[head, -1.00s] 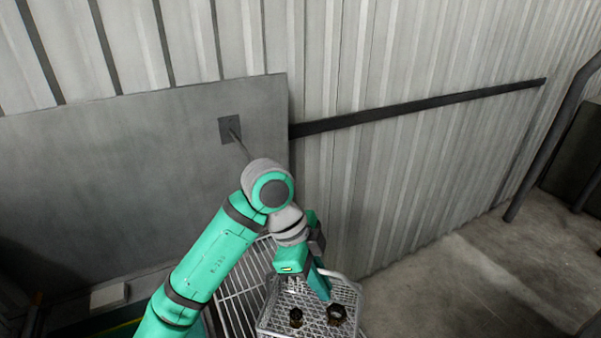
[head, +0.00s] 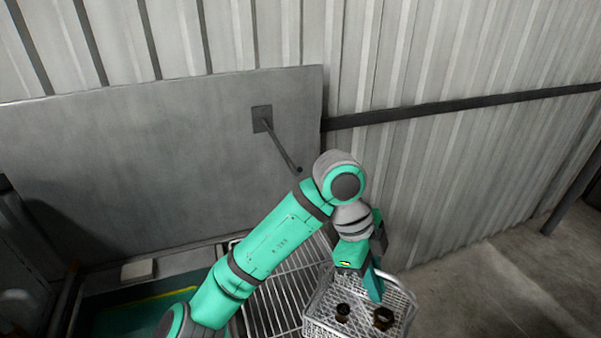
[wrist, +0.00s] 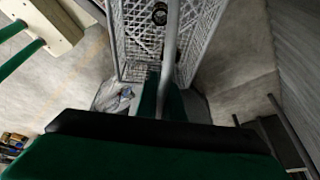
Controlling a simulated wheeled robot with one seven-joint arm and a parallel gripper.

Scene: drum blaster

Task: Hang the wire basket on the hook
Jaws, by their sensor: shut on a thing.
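The wire basket (head: 345,324) is a silver mesh box with a few dark round metal parts in it, at the lower right of the head view. My gripper (head: 374,285) is shut on it, at its handle as the wrist view shows. In the wrist view the basket (wrist: 133,38) hangs beyond the fingers (wrist: 158,92), with its handle bar (wrist: 171,40) running up between them. The hook (head: 283,147) is a dark rod sticking out from a square plate on the grey wall panel. Its free tip shows just left of my arm's joint, apart from the basket.
A wire rack (head: 273,305) lies left of the basket, partly behind my arm. A green tank (head: 125,315) with a yellow edge is at the lower left. A dark rail (head: 450,110) runs along the corrugated wall. Open concrete floor (head: 470,285) is at the right.

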